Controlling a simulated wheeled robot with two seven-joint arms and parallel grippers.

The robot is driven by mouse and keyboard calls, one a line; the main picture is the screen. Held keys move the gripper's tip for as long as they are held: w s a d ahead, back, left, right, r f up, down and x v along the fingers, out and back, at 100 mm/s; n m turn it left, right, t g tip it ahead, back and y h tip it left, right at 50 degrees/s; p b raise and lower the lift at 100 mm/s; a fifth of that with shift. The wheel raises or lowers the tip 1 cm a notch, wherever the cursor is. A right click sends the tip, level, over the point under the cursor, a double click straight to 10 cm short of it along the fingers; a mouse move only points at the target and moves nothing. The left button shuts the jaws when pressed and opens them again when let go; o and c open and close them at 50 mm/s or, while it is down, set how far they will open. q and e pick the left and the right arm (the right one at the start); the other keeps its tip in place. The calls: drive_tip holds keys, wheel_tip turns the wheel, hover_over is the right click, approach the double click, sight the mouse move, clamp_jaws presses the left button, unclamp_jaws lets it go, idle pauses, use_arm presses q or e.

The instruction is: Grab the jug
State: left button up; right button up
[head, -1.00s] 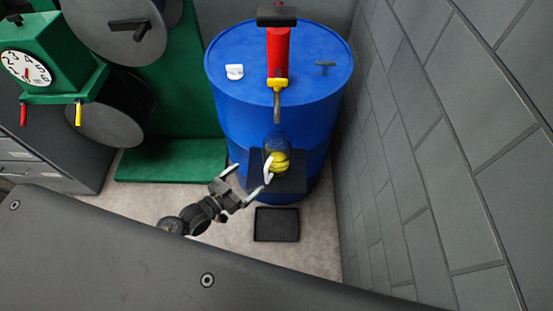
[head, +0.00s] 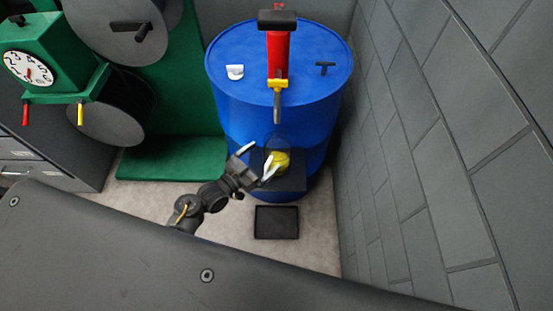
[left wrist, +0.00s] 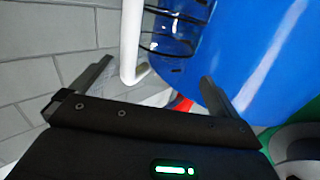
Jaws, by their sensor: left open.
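The jug (head: 281,158) is a small clear vessel with yellow at its lower part. It stands on a dark shelf (head: 292,183) at the front of a blue drum, under a spout. In the left wrist view its clear body with dark rings (left wrist: 172,38) and its white upright handle (left wrist: 131,38) show. My left gripper (head: 260,160) is open beside the jug, on its left near side in the head view. In the left wrist view the lower end of the handle shows between the open fingers (left wrist: 155,75); I cannot tell if they touch it. My right gripper is out of view.
The blue drum (head: 235,110) bears a red pump (head: 278,55) with a yellow collar and a downward spout. A black tray (head: 277,222) lies on the floor below. A grey block wall (head: 430,130) closes the right side. A green machine (head: 175,160) stands left.

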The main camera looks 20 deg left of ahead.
sight(267, 153)
use_arm(q)
drive_tip(key=x, duration=0.4)
drive_tip(key=shift+w+p, duration=0.1)
drive_tip(key=shift+p, duration=0.2)
drive_tip(key=shift+a+r, duration=0.1)
drive_tip(key=c, duration=1.4)
